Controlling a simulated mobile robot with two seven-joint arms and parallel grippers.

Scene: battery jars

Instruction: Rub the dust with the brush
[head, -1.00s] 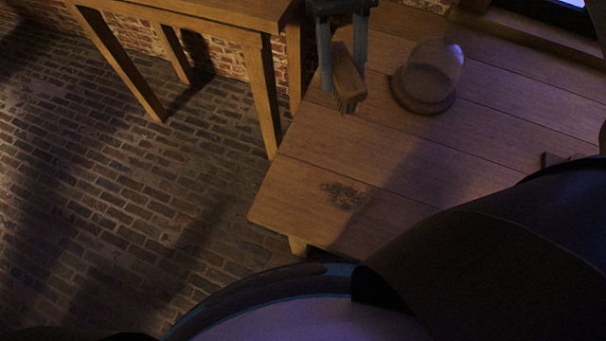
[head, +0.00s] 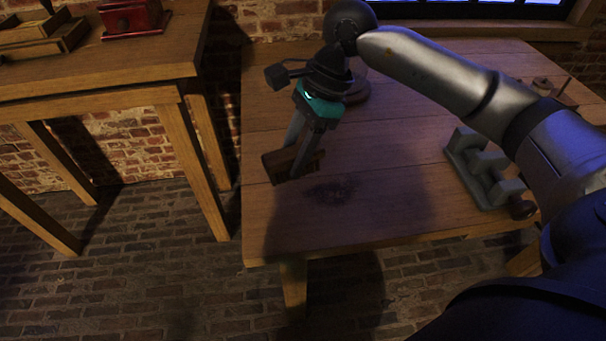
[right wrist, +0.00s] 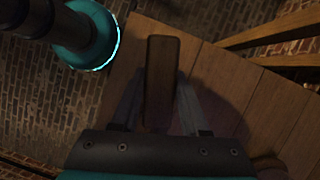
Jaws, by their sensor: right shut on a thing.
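My right gripper (head: 299,165) is shut on the brush, a brown wooden block (head: 274,167) that also shows between the fingers in the right wrist view (right wrist: 161,72). The brush is just left of and slightly behind the dust, a dark patch (head: 332,190) on the wooden table (head: 400,210) near its front left part. Its bristles are hard to make out, and I cannot tell whether they touch the tabletop. The dust cannot be made out in the right wrist view. My left gripper is not in view.
A round wooden base (head: 358,92) stands behind my gripper, mostly hidden. A grey notched holder (head: 482,168) stands on the table's right side. Another table (head: 150,75) at the left bears a red box (head: 133,18) and wooden trays. The tabletop around the dust is clear.

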